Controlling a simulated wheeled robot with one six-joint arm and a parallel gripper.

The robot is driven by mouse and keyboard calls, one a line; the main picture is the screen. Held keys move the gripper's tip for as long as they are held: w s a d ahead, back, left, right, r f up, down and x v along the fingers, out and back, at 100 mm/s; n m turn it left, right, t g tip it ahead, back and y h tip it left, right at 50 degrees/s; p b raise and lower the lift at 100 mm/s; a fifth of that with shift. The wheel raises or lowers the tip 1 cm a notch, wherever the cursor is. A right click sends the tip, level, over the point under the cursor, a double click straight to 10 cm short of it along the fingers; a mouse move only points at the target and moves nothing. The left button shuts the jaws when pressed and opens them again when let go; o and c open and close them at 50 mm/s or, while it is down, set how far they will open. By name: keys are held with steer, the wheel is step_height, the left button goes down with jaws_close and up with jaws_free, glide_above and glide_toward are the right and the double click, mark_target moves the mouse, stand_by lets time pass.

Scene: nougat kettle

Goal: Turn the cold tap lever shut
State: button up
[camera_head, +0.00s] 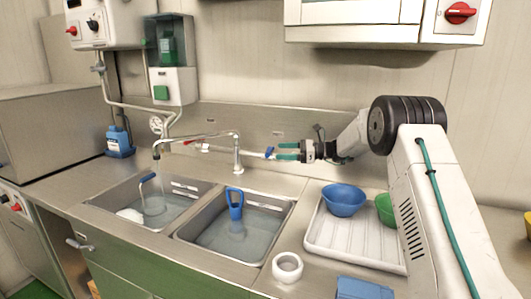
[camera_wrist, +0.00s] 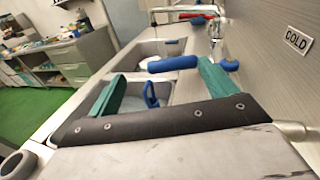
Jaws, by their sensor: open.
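The cold tap lever has a blue grip (camera_head: 270,152) on the right side of the steel tap (camera_head: 237,155). In the wrist view the blue grip (camera_wrist: 172,64) lies crosswise just beyond my fingertips; the right finger seems to hide part of it, with more blue showing to its right. My gripper (camera_head: 287,151) has teal fingers, spread apart and empty, just right of the lever in the head view. I cannot tell whether a finger touches the lever. A COLD label (camera_wrist: 297,38) is on the wall at right.
Two sink basins hold water; a blue-handled utensil (camera_head: 236,205) stands in the right one. A drain tray (camera_head: 330,237) with a blue bowl (camera_head: 344,199) and green bowl (camera_head: 386,208) lies below my arm. A red lever (camera_head: 187,143) is left of the tap.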

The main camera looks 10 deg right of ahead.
mark_target(270, 150)
steer(key=w+a+f, duration=0.1)
steer(key=w+a, duration=0.3)
steer(key=a, duration=0.2)
steer(key=shift+w+m+t, duration=0.15)
steer(key=shift+m+t, duration=0.25)
steer(key=shift+a+f, duration=0.1)
